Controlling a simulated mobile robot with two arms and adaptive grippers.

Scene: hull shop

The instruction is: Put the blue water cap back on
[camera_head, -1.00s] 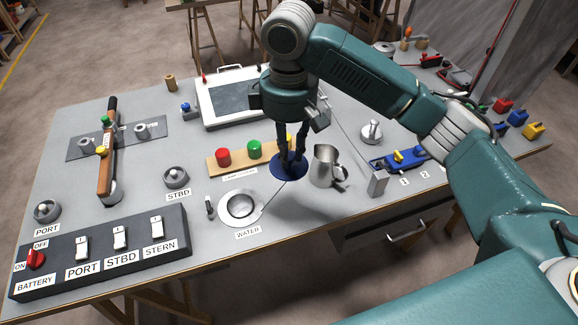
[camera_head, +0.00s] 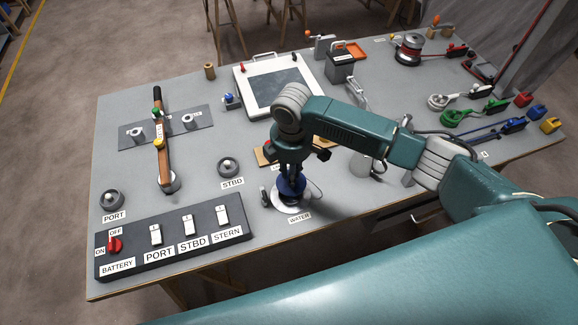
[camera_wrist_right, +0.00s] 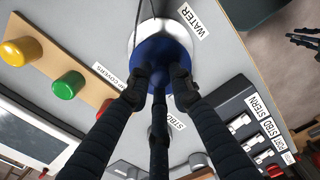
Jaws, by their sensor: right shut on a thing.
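The blue water cap (camera_head: 291,190) is in my right gripper (camera_head: 291,178), whose dark fingers are shut on it. The cap is at the pale round water fitting (camera_head: 304,204), above the WATER label (camera_head: 299,218). In the right wrist view the fingers (camera_wrist_right: 158,85) close around the blue cap (camera_wrist_right: 165,48), and the white rim of the fitting (camera_wrist_right: 150,27) shows behind it. I cannot tell whether the cap is seated or just above the fitting. Dark fingers, seemingly my left gripper (camera_wrist_right: 303,40), show at the right edge of the wrist view, too small to judge.
A switch panel (camera_head: 172,240) lies left of the fitting, with the STBD knob (camera_head: 229,167) behind. The covers board with yellow (camera_wrist_right: 19,51), green (camera_wrist_right: 68,85) and red knobs stands close by. A metal pitcher is mostly hidden behind my arm.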

